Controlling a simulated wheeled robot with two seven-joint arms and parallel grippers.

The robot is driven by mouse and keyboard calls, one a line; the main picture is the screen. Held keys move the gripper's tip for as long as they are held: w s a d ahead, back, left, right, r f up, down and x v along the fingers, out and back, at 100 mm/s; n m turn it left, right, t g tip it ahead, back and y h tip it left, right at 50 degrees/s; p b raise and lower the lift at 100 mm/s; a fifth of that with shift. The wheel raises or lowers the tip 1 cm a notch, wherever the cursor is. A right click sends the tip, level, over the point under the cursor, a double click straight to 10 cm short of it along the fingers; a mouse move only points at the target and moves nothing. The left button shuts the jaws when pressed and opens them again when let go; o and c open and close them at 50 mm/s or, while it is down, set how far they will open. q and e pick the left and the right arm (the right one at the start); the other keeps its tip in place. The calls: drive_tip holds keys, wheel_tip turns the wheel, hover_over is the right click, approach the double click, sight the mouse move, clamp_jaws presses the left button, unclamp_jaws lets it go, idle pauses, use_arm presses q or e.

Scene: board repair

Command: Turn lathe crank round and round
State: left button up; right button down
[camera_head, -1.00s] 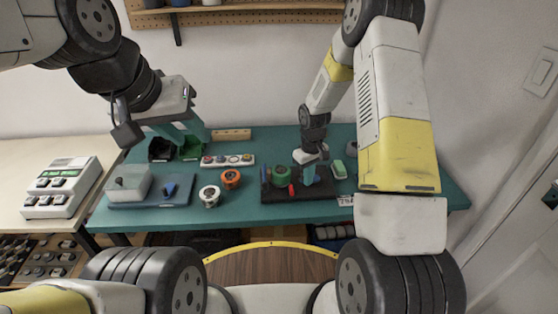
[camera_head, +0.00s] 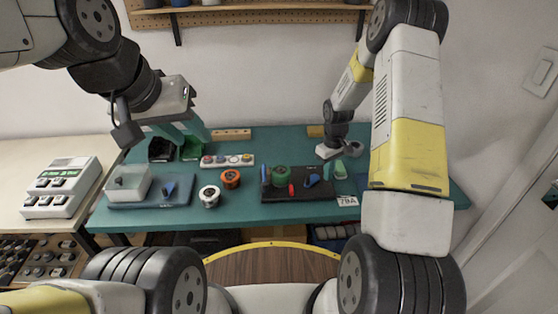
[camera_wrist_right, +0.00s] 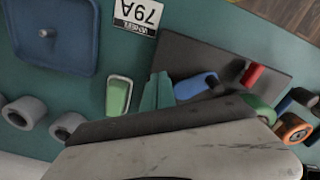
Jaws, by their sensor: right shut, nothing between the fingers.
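The small lathe has a black base (camera_head: 318,190) on the teal table, with a green round part (camera_head: 281,174), a red handle (camera_head: 291,189) and a blue crank (camera_head: 313,180) at its right end. The right wrist view also shows the black base (camera_wrist_right: 215,57), red handle (camera_wrist_right: 252,75) and blue crank (camera_wrist_right: 195,86), partly hidden by my gripper. My right gripper (camera_head: 340,168) is shut and empty, right of the lathe and apart from the crank in the head view. Its teal fingers (camera_wrist_right: 157,90) show beside the crank. My left gripper (camera_head: 184,136) looks open, over the back left bins.
A green block (camera_head: 340,172) and a 79A label (camera_head: 347,201) lie right of the lathe. An orange spool (camera_head: 230,178) and a white spool (camera_head: 209,196) stand to its left. Further left is a blue tray (camera_head: 182,191). A button strip (camera_head: 228,160) lies behind.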

drive_tip(key=shift+w+r, duration=0.1)
idle(0.3)
drive_tip(key=shift+r, duration=2.95)
drive_tip(key=shift+r, duration=0.1)
drive_tip(key=s+a+r+m+t, duration=0.15)
drive_tip(key=s+r, duration=0.35)
drive_tip(key=r, duration=0.6)
drive_tip(key=s+a+r+m+t, duration=0.15)
drive_tip(key=s+r, duration=0.35)
drive_tip(key=r, duration=0.5)
drive_tip(key=s+a+r+m+t+y, duration=0.1)
drive_tip(key=s+r, duration=0.3)
drive_tip(key=s, duration=0.5)
drive_tip(key=s+a+r+m+t+y, duration=0.1)
drive_tip(key=s+r, duration=0.3)
drive_tip(key=s, duration=0.5)
drive_tip(key=shift+a+m+t, duration=0.4)
drive_tip(key=shift+a+t, duration=0.1)
drive_tip(key=shift+a, duration=0.2)
